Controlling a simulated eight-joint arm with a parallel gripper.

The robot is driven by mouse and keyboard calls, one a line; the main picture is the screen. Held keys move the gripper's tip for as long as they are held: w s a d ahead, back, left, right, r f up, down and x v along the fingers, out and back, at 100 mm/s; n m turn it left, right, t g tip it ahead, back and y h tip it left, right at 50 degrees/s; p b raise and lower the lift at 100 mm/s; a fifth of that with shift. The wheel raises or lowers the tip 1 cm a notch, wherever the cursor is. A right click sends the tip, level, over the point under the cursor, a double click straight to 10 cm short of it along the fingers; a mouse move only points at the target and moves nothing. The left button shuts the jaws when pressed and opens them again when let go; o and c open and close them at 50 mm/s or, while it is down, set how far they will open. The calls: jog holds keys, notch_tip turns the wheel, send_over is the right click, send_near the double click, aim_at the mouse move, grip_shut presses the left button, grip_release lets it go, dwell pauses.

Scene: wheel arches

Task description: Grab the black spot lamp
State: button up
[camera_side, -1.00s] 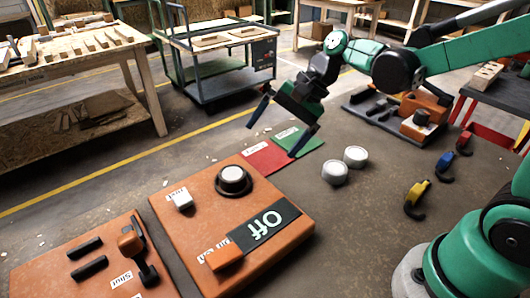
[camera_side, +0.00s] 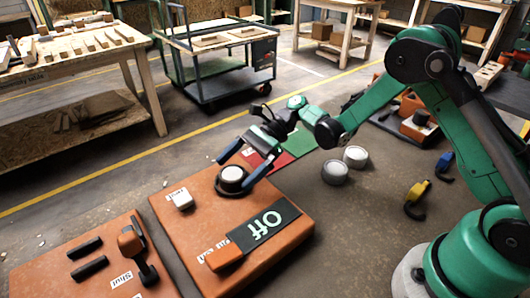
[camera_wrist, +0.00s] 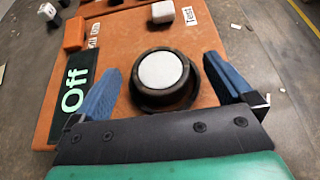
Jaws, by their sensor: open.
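The black spot lamp, a round black housing with a pale white lens, sits on the orange panel (camera_side: 285,247). It shows in the side view (camera_side: 232,180) and near the middle of the wrist view (camera_wrist: 163,72). My gripper (camera_side: 234,174) is open, with its blue fingers pointing down at the lamp. In the wrist view my gripper (camera_wrist: 160,64) has one finger on each side of the lamp, with a visible gap on both sides. I cannot tell exactly how high the fingertips are above the panel.
The panel also carries a white knob (camera_side: 182,200), an orange block (camera_side: 225,257) and a black "Off" plate (camera_side: 264,226). A second orange panel (camera_side: 60,265) with a handle lies left. Two white-topped cylinders (camera_side: 335,172) (camera_side: 355,156) stand to the right. Yellow (camera_side: 417,193) and blue hooks (camera_side: 445,160) lie beyond.

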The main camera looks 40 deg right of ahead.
jog(key=shift+a+f, duration=0.15)
jog(key=shift+a, duration=0.25)
